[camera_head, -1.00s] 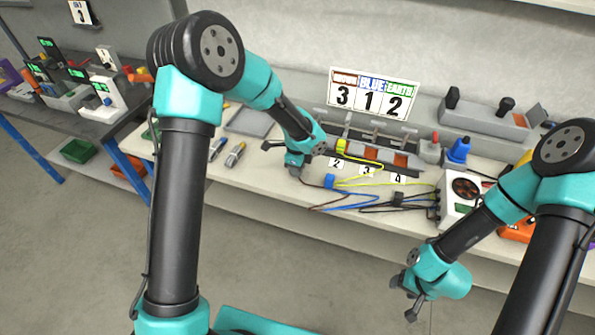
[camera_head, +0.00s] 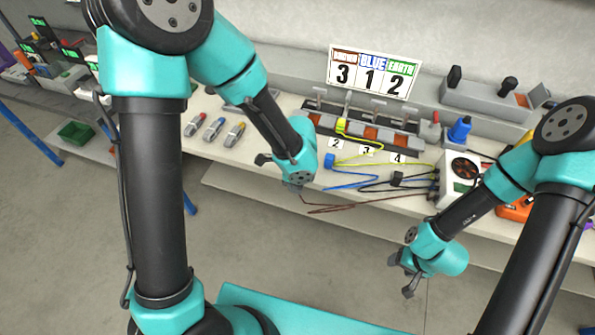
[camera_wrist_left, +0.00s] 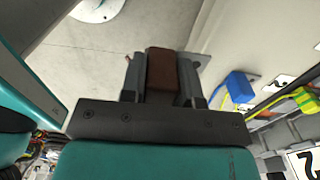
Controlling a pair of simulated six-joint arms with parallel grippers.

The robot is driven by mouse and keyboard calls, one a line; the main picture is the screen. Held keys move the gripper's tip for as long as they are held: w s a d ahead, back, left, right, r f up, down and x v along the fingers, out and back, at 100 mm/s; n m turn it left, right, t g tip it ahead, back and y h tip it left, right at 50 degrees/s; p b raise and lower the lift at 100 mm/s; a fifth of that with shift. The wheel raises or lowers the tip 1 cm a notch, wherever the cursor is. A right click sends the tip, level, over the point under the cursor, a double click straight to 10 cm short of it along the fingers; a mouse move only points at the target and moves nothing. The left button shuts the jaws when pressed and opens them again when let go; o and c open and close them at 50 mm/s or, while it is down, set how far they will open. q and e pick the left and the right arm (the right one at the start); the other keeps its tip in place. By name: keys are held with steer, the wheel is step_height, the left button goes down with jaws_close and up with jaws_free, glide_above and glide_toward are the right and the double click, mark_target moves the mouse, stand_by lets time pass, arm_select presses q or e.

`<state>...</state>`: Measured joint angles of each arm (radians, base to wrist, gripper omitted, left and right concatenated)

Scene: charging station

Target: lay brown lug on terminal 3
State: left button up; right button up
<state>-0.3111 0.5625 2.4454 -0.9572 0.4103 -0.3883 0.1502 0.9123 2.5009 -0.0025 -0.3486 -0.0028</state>
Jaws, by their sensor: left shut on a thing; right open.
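My left gripper (camera_head: 294,186) hangs just off the front edge of the bench. In the left wrist view its jaws (camera_wrist_left: 162,80) are shut on the brown lug (camera_wrist_left: 160,70), a brown block. The brown cable (camera_head: 340,208) trails from it to the right. The terminal block (camera_head: 372,132) stands at the back of the bench with raised levers and number tags; tag 3 (camera_head: 367,151) marks terminal 3. The yellow-green lug (camera_head: 342,126) lies at a terminal left of tag 3. The blue lug (camera_head: 329,161) lies on the bench in front. My right gripper (camera_head: 407,274) is open and empty in front of the bench.
A sign (camera_head: 372,73) reads brown 3, blue 1, earth 2. The black lug (camera_head: 397,178) and loose cables lie before the block.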

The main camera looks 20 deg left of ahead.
arm_select(q)
steer(key=shift+s, duration=0.1)
stand_by(0.5)
steer(key=w+a+r+n, duration=0.3)
steer(key=w+a+n, duration=0.1)
steer(key=w+n, duration=0.3)
steer(key=w+a+r+n, duration=0.4)
steer(key=w+n, duration=0.4)
steer(key=shift+w+r, duration=0.25)
